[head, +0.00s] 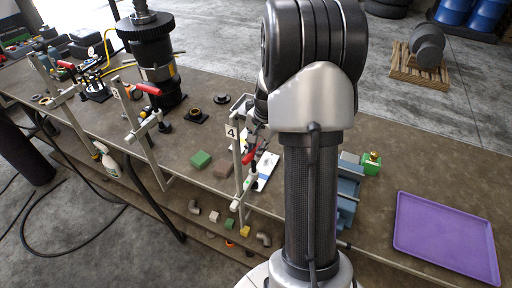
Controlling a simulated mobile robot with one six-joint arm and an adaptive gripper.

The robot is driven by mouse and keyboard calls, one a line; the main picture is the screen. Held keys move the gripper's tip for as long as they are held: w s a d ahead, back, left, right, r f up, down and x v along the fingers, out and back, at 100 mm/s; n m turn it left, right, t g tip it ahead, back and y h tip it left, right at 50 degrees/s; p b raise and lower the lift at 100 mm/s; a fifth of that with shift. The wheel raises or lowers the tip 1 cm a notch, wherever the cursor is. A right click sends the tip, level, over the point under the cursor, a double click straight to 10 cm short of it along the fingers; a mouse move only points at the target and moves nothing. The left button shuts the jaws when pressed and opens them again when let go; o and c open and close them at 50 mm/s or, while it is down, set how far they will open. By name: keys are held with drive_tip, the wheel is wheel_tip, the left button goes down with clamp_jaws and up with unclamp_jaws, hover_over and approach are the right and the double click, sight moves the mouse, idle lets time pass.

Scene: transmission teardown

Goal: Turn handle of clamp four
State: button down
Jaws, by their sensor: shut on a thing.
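Clamp four (239,185) stands at the front edge of the workbench, left of my arm, and carries a white label with the number 4 (231,132). Its red handle (249,157) shows beside the upright bar, tilted. My gripper (257,134) is small and partly hidden behind my own arm. It is at the handle's upper end and appears shut on it. The exact contact of the fingers is hard to see.
Two more clamps with red handles (149,89) (66,65) stand to the left on the workbench (200,85). A tall dark transmission part (150,60) stands behind them. A purple tray (446,236) is at right.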

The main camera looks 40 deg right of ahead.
drive_tip(key=shift+n, duration=0.3)
drive_tip(key=n, duration=0.2)
drive_tip(key=n+y+b, duration=0.1)
drive_tip(key=n, duration=0.1)
drive_tip(key=shift+w+n, duration=0.2)
drive_tip(key=shift+n, duration=0.1)
drive_tip(key=n+g, duration=0.1)
drive_tip(key=n, duration=0.4)
drive_tip(key=shift+w+y, duration=0.2)
drive_tip(key=shift+y, duration=0.1)
drive_tip(key=n, duration=0.3)
drive_tip(key=n+g, duration=0.1)
drive_tip(key=n, duration=0.1)
drive_tip(key=shift+w+a+n+p, duration=0.15)
drive_tip(key=shift+a+n+p, duration=0.05)
drive_tip(key=shift+n+p, duration=0.2)
drive_tip(key=shift+a+n+g, duration=0.1)
drive_tip(key=shift+n+g, duration=0.4)
drive_tip(key=shift+n, duration=1.7)
drive_tip(key=c, duration=1.5)
unclamp_jaws()
drive_tip(key=shift+r, duration=0.1)
